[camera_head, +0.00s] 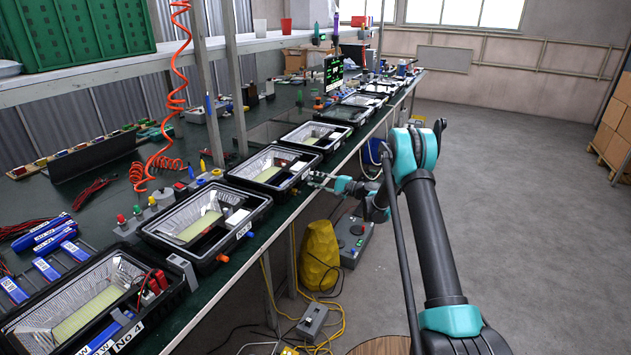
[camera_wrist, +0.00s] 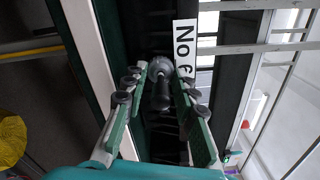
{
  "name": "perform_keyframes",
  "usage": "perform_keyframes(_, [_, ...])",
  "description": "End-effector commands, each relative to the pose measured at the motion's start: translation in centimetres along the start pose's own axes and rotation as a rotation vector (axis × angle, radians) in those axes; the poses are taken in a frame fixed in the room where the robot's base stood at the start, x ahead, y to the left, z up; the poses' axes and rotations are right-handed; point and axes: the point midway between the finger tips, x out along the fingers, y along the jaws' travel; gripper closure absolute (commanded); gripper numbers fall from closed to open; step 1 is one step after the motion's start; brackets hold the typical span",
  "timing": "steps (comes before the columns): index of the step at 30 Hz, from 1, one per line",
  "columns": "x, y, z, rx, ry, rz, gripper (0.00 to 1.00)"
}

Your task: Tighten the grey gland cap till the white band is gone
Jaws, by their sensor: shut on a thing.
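The grey gland cap (camera_wrist: 160,69) shows in the wrist view at the wall of the housing labelled No 6. My gripper (camera_wrist: 159,76) has its two green fingers on either side of the cap and is shut on it. A dark rounded piece (camera_wrist: 161,96) lies between the fingers, nearer the wrist. I cannot make out a white band. In the head view my gripper (camera_head: 315,178) is at the front side of the floodlight housing (camera_head: 262,187), where the cap is too small to tell.
Other open housings stand in a row along the dark green bench, one nearer (camera_head: 228,250) and one farther (camera_head: 315,137). The No 6 label (camera_wrist: 183,50) is beside the fingers. A yellow bag (camera_head: 319,256) and a grey box (camera_head: 351,240) are below.

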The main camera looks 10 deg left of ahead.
Motion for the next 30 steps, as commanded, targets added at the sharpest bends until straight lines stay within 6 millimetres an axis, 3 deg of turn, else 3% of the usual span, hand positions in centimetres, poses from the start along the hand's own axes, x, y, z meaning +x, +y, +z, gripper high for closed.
perform_keyframes(30, [-0.13, 0.38, 0.05, 0.963, 0.003, 0.001, 1.0])
